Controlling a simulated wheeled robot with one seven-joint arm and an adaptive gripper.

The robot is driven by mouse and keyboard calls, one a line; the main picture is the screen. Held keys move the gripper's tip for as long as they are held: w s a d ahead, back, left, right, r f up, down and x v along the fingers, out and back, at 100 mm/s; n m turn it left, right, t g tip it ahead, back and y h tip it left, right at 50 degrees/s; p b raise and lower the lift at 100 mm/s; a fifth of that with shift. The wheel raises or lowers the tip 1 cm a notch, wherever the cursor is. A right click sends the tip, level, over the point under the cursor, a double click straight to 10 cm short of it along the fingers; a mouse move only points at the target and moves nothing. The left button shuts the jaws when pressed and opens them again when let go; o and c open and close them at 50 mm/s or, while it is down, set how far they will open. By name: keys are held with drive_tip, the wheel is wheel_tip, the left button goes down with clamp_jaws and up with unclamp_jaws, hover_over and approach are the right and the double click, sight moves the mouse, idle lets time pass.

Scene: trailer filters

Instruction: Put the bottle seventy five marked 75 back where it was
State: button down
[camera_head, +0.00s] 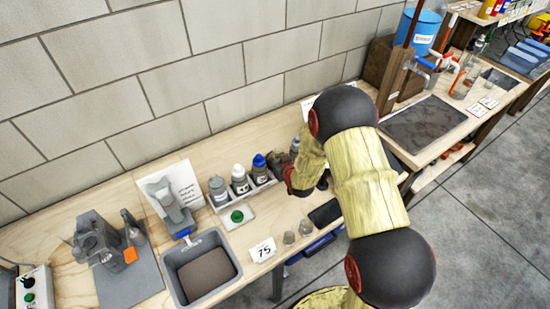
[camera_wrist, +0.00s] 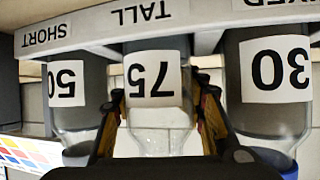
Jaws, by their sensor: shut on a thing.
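The bottle marked 75 (camera_wrist: 153,85) is in the middle of the wrist view, where labels appear upside down. My gripper (camera_wrist: 160,115) is shut on it, with a finger on each side. It is between the bottle marked 50 (camera_wrist: 68,85) and the blue-capped bottle marked 30 (camera_wrist: 275,75). Its lower end is behind the front lip of the white rack (camera_wrist: 90,25), by the word TALL. I cannot tell whether it is fully seated. In the head view my gripper (camera_head: 303,177) is at the rack's right part, mostly hiding the held bottle.
More bottles, one grey-capped (camera_head: 217,189) and one white-capped (camera_head: 239,181), stand to the left in the rack. A green button (camera_head: 237,216), a grey basin (camera_head: 203,268), a card reading 75 (camera_head: 262,250) and small cups (camera_head: 298,232) are nearby. A wall (camera_head: 160,80) runs behind the bench.

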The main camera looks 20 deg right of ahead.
drive_tip(key=c, duration=1.7)
unclamp_jaws()
drive_tip(key=shift+f, duration=0.15)
drive_tip(key=o, duration=0.4)
